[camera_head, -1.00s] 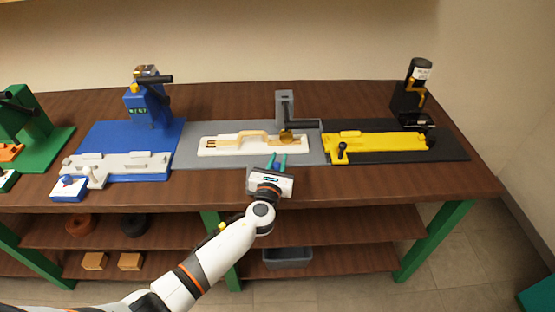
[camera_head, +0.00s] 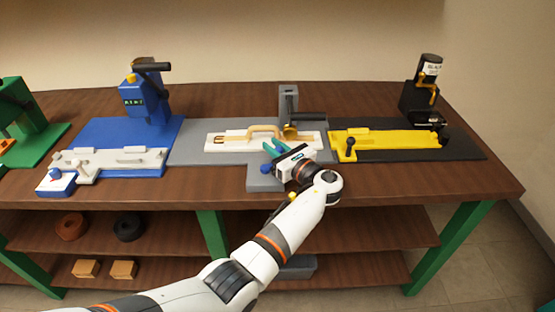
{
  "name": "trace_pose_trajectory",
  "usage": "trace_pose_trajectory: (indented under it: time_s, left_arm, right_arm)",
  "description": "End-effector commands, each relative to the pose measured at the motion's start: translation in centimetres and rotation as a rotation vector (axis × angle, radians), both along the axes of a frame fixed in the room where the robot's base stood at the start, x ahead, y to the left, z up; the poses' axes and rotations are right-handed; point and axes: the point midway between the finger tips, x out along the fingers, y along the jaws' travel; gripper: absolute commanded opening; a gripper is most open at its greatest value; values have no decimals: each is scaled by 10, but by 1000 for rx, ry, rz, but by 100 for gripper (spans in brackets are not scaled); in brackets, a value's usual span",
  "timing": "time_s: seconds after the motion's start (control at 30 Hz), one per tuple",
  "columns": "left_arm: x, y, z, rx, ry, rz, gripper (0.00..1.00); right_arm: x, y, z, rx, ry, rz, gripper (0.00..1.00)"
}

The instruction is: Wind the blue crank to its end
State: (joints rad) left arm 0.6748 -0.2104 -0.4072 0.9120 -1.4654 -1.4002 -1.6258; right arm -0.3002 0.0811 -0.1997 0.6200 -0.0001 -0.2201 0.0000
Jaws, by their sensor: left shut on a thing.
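The grey fixture (camera_head: 200,150) lies in the middle of the bench, with a grey block (camera_head: 265,184) at its front. A small blue part of the crank (camera_head: 264,169) shows just above that block, left of my gripper's body; the rest of the crank is hidden by the gripper. My left gripper (camera_head: 275,146) comes in from the lower right, its green fingers pointing to the upper left, shut on the blue crank. The grip itself is small and partly hidden. My right gripper is not in view.
Behind the fingers lies a cream plate (camera_head: 222,143) with a tan handle (camera_head: 265,129). A grey post (camera_head: 288,101) stands behind it. A yellow fixture (camera_head: 390,143) is close on the right. A blue station (camera_head: 146,103) is on the left. Bare bench front (camera_head: 400,185) is clear.

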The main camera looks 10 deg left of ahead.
Motion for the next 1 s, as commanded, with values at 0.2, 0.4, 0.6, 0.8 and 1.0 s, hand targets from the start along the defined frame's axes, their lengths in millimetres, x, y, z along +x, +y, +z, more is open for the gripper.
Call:
trace_pose_trajectory:
  time_s: [0.2, 0.4, 0.6, 0.8, 1.0]
  left_arm:
    - [3, 7, -4, 2, -4, 148, 0]
    - [3, 10, -1, 2, -4, 235, 0]
    - [3, 13, 0, 2, -1, 278, 0]
    - [3, 14, 2, 2, -2, 289, 0]
    - [3, 14, 2, 2, -2, 288, 0]
  right_arm:
    - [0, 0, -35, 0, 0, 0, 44]
    - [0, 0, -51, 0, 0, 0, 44]
    - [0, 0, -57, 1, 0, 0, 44]
    - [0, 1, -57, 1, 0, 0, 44]
    - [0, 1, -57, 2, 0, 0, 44]
